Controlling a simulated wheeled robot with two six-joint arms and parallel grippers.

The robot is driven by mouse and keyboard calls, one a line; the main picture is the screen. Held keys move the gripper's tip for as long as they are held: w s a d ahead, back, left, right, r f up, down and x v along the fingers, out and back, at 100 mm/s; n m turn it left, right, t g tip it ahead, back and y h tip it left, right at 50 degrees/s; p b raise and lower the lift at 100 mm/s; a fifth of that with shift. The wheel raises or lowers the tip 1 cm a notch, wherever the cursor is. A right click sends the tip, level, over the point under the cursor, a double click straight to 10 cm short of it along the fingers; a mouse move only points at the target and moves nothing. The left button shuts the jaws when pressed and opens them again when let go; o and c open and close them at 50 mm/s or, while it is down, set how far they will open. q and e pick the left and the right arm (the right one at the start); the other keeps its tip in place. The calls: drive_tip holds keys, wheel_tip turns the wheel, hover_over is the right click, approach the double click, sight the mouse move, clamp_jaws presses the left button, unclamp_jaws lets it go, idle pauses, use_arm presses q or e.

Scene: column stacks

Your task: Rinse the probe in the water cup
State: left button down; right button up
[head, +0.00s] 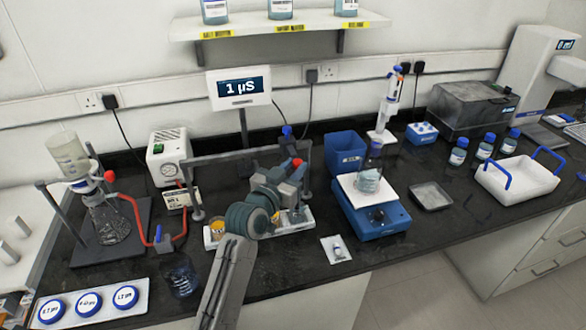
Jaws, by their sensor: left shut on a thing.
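My left arm comes up from the bottom, and its gripper (291,182) is over the white cup tray (298,228). The gripper is shut on a thin upright piece with a red top (297,162), which looks like the probe. Its lower end is hidden behind the gripper and wrist. A cup with orange content (217,229) stands at the tray's left end. Other small cups (276,217) show partly beside my wrist; I cannot tell which holds water, or whether the probe tip is in one. The meter (240,87) behind reads 1 µS. My right gripper is not in view.
A grey rail frame (225,157) stands behind the tray. A blue stirrer (372,219) with a flask and a blue bin (346,150) are to the right. A filter flask (108,218) with red tubing is on the left.

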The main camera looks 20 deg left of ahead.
use_arm(q)
wheel_tip(320, 180, up, 6)
drive_tip(key=p, duration=0.4)
drive_tip(key=shift+r, duration=0.15)
drive_tip(key=c, duration=1.2)
unclamp_jaws()
drive_tip(key=shift+c, duration=0.2)
drive_tip(key=shift+o, duration=0.3)
